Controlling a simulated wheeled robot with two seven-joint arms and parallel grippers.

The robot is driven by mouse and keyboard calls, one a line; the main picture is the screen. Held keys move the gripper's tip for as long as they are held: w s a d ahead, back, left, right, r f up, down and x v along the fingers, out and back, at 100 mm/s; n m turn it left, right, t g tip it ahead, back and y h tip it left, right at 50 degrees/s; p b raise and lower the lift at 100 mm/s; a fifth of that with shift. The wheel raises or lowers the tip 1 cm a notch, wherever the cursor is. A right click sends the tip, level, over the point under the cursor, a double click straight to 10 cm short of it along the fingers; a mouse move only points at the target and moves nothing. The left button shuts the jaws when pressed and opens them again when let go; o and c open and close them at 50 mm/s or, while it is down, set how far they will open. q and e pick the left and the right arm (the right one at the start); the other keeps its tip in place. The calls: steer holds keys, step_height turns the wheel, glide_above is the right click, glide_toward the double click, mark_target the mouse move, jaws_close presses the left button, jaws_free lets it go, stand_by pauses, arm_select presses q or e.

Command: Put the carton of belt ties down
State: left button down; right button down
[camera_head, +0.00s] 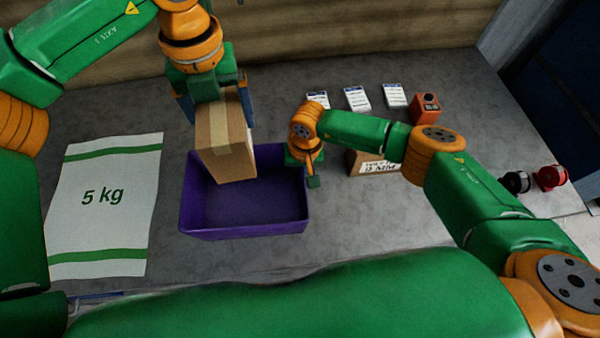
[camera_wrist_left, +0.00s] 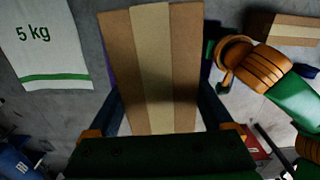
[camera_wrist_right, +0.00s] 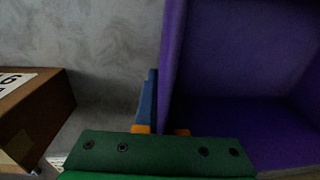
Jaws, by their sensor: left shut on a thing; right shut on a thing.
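A brown cardboard carton with a tan tape strip (camera_head: 225,145), which I take as the carton of belt ties, hangs upright from my left gripper (camera_head: 214,100). The gripper is shut on its sides; the left wrist view shows the carton (camera_wrist_left: 150,65) between the fingers. Its lower end is over the back left part of the purple bin (camera_head: 245,233); I cannot tell whether it touches the bin. My right gripper (camera_head: 312,178) is shut on the bin's right wall, which the right wrist view also shows (camera_wrist_right: 172,60).
A white 5 kg sack (camera_head: 103,215) lies flat at left. Another labelled carton (camera_head: 356,163) stands right of the bin, partly behind my right arm. Several white cards (camera_head: 357,98), an orange device (camera_head: 425,107) and red and black spools (camera_head: 550,177) are farther right.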

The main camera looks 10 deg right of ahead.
arm_select(q)
steer(key=f+m, duration=0.1)
steer(key=m, duration=0.1)
steer(key=f+m, duration=0.2)
steer(key=m, duration=0.1)
steer(key=s+f+m, duration=0.1)
steer(key=m, duration=0.1)
steer(key=shift+a+f+m, duration=0.1)
steer(key=shift+f+m, duration=0.2)
steer(key=shift+f, duration=0.1)
step_height(320, 180, down, 5)
steer(key=s+m, duration=0.2)
steer(key=m, duration=0.9)
glide_above(252, 200)
step_height(252, 200, down, 10)
steer(key=shift+f, duration=0.25)
steer(key=shift+f, duration=0.1)
jaws_free()
